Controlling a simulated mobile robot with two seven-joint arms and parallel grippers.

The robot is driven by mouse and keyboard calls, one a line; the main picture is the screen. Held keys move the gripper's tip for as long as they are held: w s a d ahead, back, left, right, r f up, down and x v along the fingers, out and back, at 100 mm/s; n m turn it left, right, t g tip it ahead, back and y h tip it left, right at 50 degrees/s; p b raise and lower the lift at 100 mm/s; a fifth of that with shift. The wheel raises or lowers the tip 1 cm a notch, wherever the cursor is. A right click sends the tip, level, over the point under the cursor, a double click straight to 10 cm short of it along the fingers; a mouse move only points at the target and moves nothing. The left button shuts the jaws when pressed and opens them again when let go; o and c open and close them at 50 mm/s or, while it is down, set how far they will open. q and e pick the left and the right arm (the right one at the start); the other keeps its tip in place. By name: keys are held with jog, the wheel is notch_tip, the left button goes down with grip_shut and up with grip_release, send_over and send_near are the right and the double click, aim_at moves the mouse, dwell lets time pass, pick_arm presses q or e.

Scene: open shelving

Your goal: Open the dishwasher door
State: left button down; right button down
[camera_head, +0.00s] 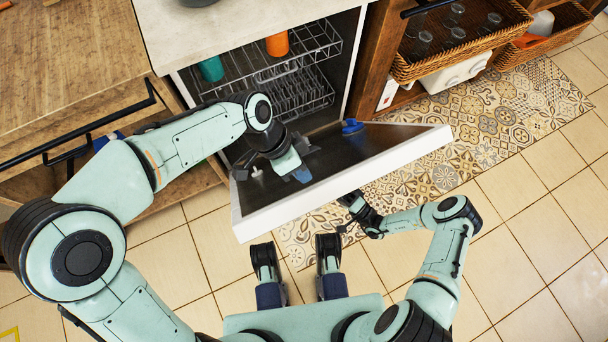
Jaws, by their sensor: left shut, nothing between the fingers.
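The dishwasher door (345,178) is partly open, tilted down and out from the dishwasher. Its white edge faces me and its dark inner side shows. My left arm reaches over the door from the left. My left gripper (298,172) is shut and empty, over the inner side of the door; whether it touches the door I cannot tell. My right gripper (347,210) is low, beside the outer side of the door, and its fingers are too small and dark to judge. The dishwasher racks (305,95) show inside, holding a teal cup (211,69) and an orange cup (277,44).
A blue item (352,127) lies at the door's inner side. A wooden cabinet with a long black handle (75,138) stands at left. Wicker baskets (455,50) with glasses sit on shelving at right. Tiled floor (530,230) and a patterned mat (500,125) are clear.

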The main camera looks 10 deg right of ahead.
pick_arm(q)
jog(key=shift+s+d+f, duration=0.2)
jog(key=shift+s+f, duration=0.3)
jog(key=shift+s, duration=0.2)
pick_arm(e)
jog(key=shift+w+d+r, duration=0.1)
jog(key=shift+w+r, duration=0.05)
pick_arm(q)
jog(key=shift+s, duration=0.1)
